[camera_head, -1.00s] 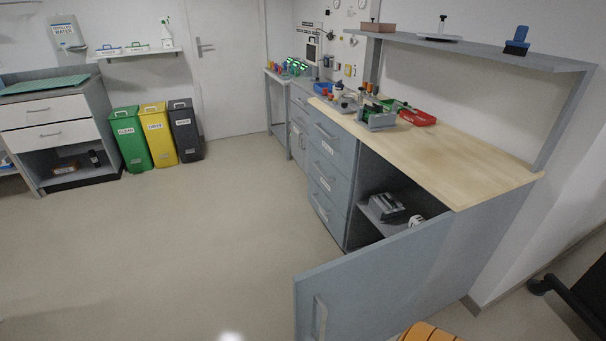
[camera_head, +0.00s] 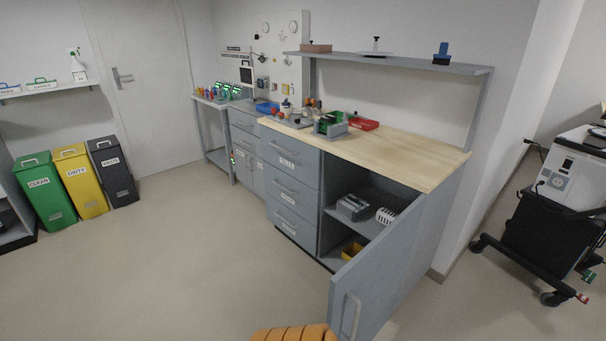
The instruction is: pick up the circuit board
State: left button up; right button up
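I cannot single out a circuit board for certain. Several green items (camera_head: 225,90) also stand on the small far table. Neither of my grippers can be made out in the head view.
A cabinet door (camera_head: 378,265) under the workbench stands open into the floor space; a grey device (camera_head: 352,207) sits on the shelf inside. A wheeled cart (camera_head: 550,225) stands at right. Bins (camera_head: 80,182) stand at left. The floor (camera_head: 170,260) between is clear.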

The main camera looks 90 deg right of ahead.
aim_at(350, 197)
jog(key=i+l+z, duration=0.25)
jog(key=z, duration=0.15)
jog(key=i+z, duration=1.25)
jog(key=i+l+z, duration=0.3)
jog(key=z, duration=0.2)
jog(key=i+l+z, duration=0.2)
jog(key=i+z, duration=0.15)
jog(key=z, duration=0.15)
jog(key=i+z, duration=0.35)
jog(key=z, duration=0.15)
jog(key=i+j+z, duration=0.1)
jog(key=i+z, duration=0.35)
jog(key=i+j+z, duration=0.2)
jog(key=z, duration=0.3)
jog(key=i+j+z, duration=0.4)
jog(key=i, duration=0.2)
jog(key=l, duration=0.1)
